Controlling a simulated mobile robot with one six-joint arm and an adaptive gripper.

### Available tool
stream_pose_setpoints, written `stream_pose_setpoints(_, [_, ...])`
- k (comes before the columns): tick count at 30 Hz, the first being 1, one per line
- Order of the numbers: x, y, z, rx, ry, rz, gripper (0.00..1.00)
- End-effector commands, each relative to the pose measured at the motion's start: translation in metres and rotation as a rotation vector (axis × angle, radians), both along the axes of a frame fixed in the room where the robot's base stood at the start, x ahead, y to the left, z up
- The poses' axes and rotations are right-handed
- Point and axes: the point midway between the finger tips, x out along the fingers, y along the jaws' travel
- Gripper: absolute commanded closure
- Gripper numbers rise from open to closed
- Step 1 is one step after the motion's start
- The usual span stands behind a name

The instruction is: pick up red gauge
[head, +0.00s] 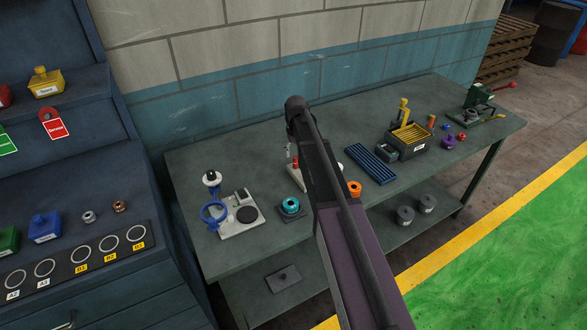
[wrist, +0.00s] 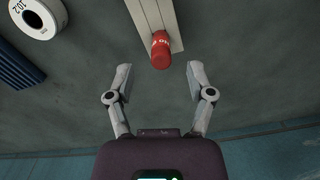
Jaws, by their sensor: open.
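The red gauge (wrist: 161,50) shows in the wrist view as a short red cylinder with pale lettering on its side. It is at the lower end of a pale, ribbed strip-like base (wrist: 156,15). My gripper (wrist: 158,66) is open, with one finger on each side of the gauge's near end in the picture. Clear gaps show between the gauge and both fingers, and nothing is held. In the head view my arm covers most of this spot, and I cannot make out the gripper clearly there.
The grey workbench (head: 240,262) carries a blue slatted rack (head: 370,163), an orange ring part (head: 354,188), a teal knob part (head: 290,205) and a yellow-slotted box (head: 409,139). The wrist view shows a white ring (wrist: 37,17) at upper left. A block wall (head: 210,100) stands behind.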

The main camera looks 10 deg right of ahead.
Motion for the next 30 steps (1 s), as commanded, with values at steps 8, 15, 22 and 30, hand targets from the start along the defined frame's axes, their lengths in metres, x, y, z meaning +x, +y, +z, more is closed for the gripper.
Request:
stream_pose_setpoints(8, [0.000, 0.000, -0.004, 0.000, 0.000, 0.000, 0.31])
stream_pose_setpoints(15, [0.000, 0.000, -0.004, 0.000, 0.000, -0.001, 0.31])
stream_pose_setpoints(22, [0.000, 0.000, -0.013, 0.000, 0.000, -0.001, 0.31])
stream_pose_setpoints(30, [0.001, 0.001, -0.034, 0.000, 0.000, -0.001, 0.31])
